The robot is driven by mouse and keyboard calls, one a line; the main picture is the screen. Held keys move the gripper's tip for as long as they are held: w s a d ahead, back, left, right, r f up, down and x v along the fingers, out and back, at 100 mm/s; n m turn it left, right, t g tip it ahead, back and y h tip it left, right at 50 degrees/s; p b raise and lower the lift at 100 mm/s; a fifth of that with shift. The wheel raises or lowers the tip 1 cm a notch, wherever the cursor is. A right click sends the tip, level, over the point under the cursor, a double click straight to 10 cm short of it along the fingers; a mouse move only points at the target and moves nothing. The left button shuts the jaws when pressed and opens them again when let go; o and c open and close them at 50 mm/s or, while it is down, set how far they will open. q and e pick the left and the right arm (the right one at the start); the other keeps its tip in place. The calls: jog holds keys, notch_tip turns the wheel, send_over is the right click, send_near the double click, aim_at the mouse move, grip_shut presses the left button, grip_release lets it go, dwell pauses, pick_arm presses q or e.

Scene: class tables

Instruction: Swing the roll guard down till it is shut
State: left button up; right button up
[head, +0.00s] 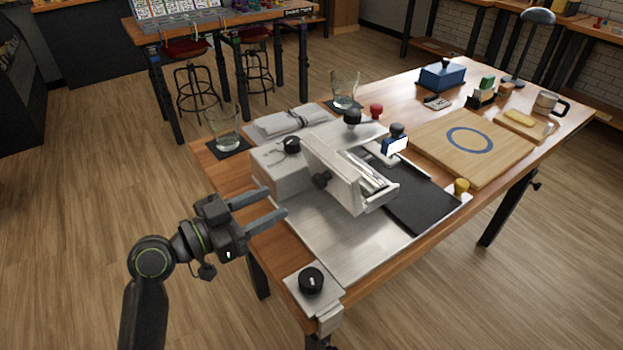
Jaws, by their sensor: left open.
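A metal roller machine (280,172) stands at the near left of the wooden table. My right gripper is out of view.
A black belt (422,205) runs right of the guard. A black dial (311,280) sits at the near corner. Glasses (226,137) (344,90) and a folded cloth (290,122) lie behind. A wooden board (490,157) with a blue ring is farther right.

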aim_at(314, 183)
pick_arm(q)
jog(key=p+x, duration=0.2)
jog(key=x, duration=0.8)
jog(key=shift+d, duration=0.1)
